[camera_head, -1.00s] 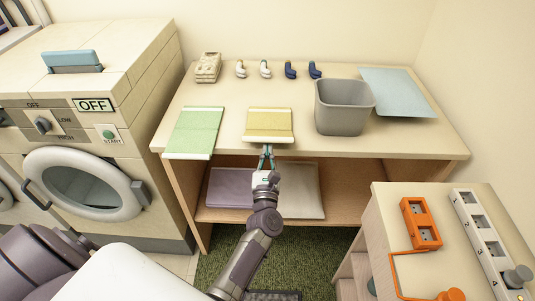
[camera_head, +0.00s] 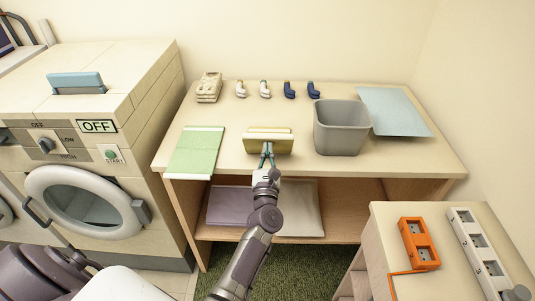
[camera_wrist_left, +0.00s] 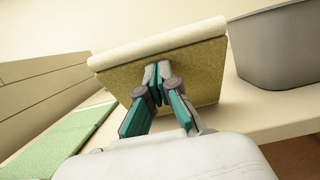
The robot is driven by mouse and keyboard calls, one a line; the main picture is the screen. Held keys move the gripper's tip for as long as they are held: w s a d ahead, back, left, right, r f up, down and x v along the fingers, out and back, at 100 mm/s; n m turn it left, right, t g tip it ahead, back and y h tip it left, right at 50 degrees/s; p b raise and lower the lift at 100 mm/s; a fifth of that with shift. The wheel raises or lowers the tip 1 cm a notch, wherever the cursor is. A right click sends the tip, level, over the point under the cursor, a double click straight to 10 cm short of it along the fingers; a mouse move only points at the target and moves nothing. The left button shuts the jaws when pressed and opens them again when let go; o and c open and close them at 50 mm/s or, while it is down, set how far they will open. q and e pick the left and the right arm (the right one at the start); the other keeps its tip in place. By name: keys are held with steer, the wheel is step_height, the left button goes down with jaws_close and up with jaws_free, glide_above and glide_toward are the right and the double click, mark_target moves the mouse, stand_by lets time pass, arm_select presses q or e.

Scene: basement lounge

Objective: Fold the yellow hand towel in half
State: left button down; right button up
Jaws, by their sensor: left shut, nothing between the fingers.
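The yellow hand towel (camera_head: 268,143) is near the front edge of the table, with its near flap tilted up and the pale bar along the flap's edge raised. In the left wrist view the flap's darker yellow face (camera_wrist_left: 203,80) stands steeply in front of me, its pale bar (camera_wrist_left: 155,43) on top. My left gripper (camera_head: 267,152) is shut and empty, its fingertips against or very close to the flap's lower middle; exact contact is hard to tell. The towel's far half is mostly hidden behind the flap. My right gripper is not in view.
A green towel (camera_head: 196,153) lies flat to the left on the table (camera_head: 230,115). A grey bin (camera_head: 341,130) stands close on the right, with a light blue sheet (camera_head: 395,108) beyond. Several small items line the back. A washing machine (camera_head: 85,130) stands left.

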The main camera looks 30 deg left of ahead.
arm_select(q)
steer(key=shift+x, duration=0.8)
steer(key=shift+r+b+x, duration=0.2)
steer(key=shift+b+x, duration=0.3)
steer(key=shift+x, duration=0.95)
steer(key=shift+r+b+x, duration=0.15)
steer(key=shift+b+x, duration=0.3)
steer(key=shift+x, duration=1)
steer(key=shift+w+a+f+b, duration=0.1)
steer(key=shift+w+a+b, duration=0.25)
steer(key=shift+w+b, duration=0.4)
steer(key=shift+w+a+f+b, duration=0.1)
steer(key=shift+w+a+b, duration=0.25)
steer(key=shift+w+b, duration=0.4)
steer(key=shift+b+x, duration=0.35)
steer(key=shift+x, duration=0.45)
steer(key=shift+r, duration=0.1)
